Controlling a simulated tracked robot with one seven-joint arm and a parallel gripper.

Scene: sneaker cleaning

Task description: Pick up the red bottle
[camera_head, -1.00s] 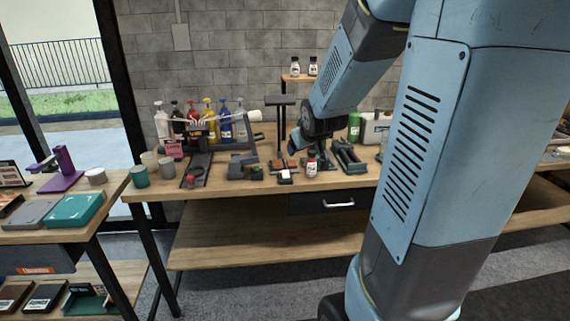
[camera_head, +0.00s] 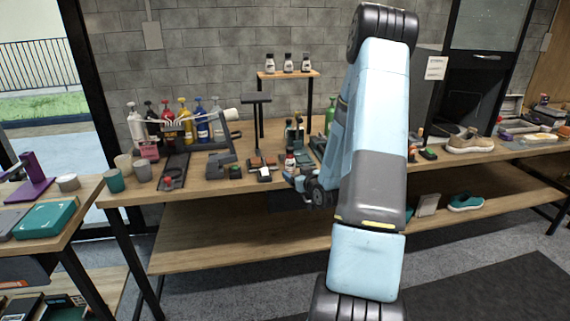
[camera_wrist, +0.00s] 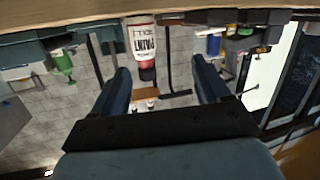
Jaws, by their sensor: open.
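A small bottle with a red and white label (camera_head: 290,163) stands near the front of the middle workbench. The wrist view shows it upside down, with its label reading PAINT (camera_wrist: 141,38). My gripper (camera_wrist: 160,78) is open and empty. The bottle lies ahead of it, between the lines of its two fingers and nearer the left one. In the head view, my gripper (camera_head: 300,184) is low at the bench's front edge, just below and right of the bottle. A red spray bottle (camera_head: 167,115) stands farther back left in the row.
Tools and small blocks (camera_head: 264,170) crowd the bench around the bottle. A green bottle (camera_head: 330,115) stands behind to the right. A raised shelf (camera_head: 288,75) holds three small bottles. My arm hides part of the bench to the right.

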